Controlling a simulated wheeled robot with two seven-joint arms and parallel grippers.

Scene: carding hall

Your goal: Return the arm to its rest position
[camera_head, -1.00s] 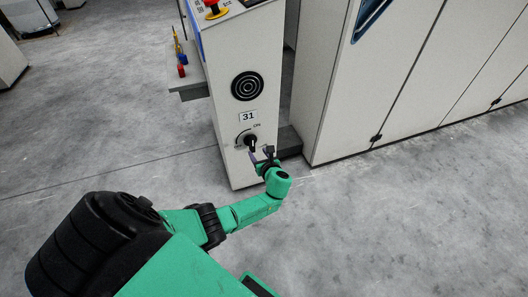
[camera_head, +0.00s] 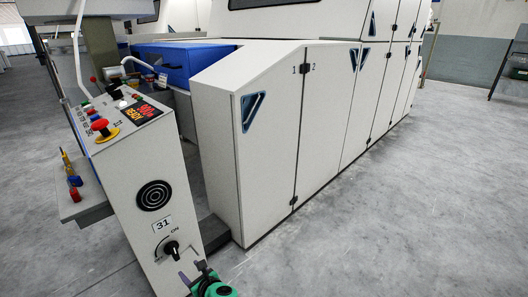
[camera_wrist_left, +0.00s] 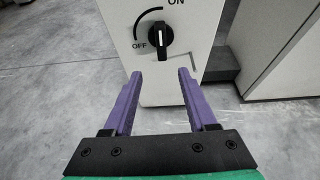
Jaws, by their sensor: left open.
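My left gripper (camera_head: 197,273) shows at the bottom edge of the head view, in front of the lower part of a white control pedestal. In the left wrist view its two purple fingers (camera_wrist_left: 156,88) are apart with nothing between them. The black rotary switch (camera_wrist_left: 159,37) on the pedestal is just beyond the fingertips, apart from them. The switch also shows in the head view (camera_head: 171,249), below the number plate 31. Its white mark points up, between the OFF and ON labels in the wrist view. My right gripper is out of view.
The control pedestal (camera_head: 140,205) carries a red emergency button (camera_head: 101,126) and a lit display (camera_head: 140,112). A side shelf (camera_head: 84,208) holds small coloured items. A large white machine cabinet (camera_head: 270,150) stands behind to the right. The grey floor (camera_head: 400,220) at right is clear.

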